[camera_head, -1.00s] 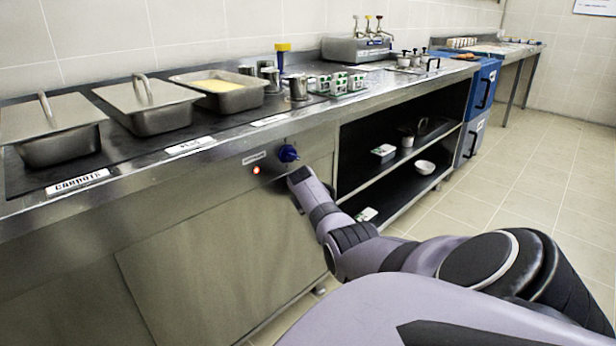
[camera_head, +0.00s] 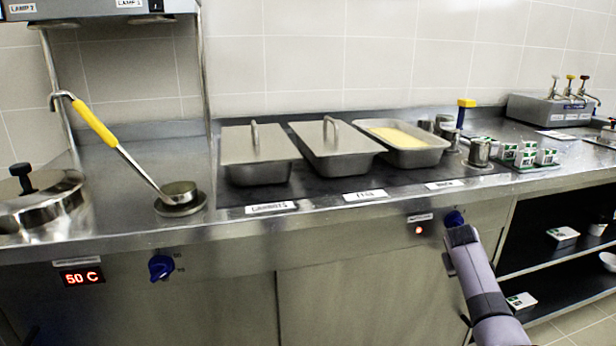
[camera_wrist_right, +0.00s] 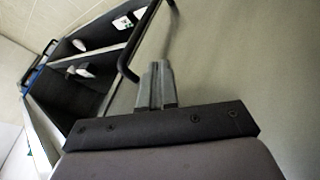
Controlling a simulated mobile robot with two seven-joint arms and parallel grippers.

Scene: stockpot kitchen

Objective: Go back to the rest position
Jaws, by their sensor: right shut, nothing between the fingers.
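My right arm comes in from the lower right of the head view. Its gripper end (camera_head: 459,236) is at the counter front, just below the blue knob (camera_head: 454,218) and the small red light (camera_head: 418,230). I cannot tell from the head view whether it touches the knob. In the right wrist view the right gripper's fingers (camera_wrist_right: 157,84) are together, with nothing between them, in front of the cabinet front (camera_wrist_right: 235,65). A dark bar handle (camera_wrist_right: 130,60) is close to the fingers' left. My left gripper is not in view.
On the counter (camera_head: 330,222) are two lidded pans (camera_head: 258,165), an open pan of yellow food (camera_head: 410,150), a yellow-handled ladle (camera_head: 100,125) and a lidded pot (camera_head: 40,205). A second blue knob (camera_head: 161,267) is beside a "50 C" display (camera_head: 82,278). Open shelves (camera_head: 545,250) are at right.

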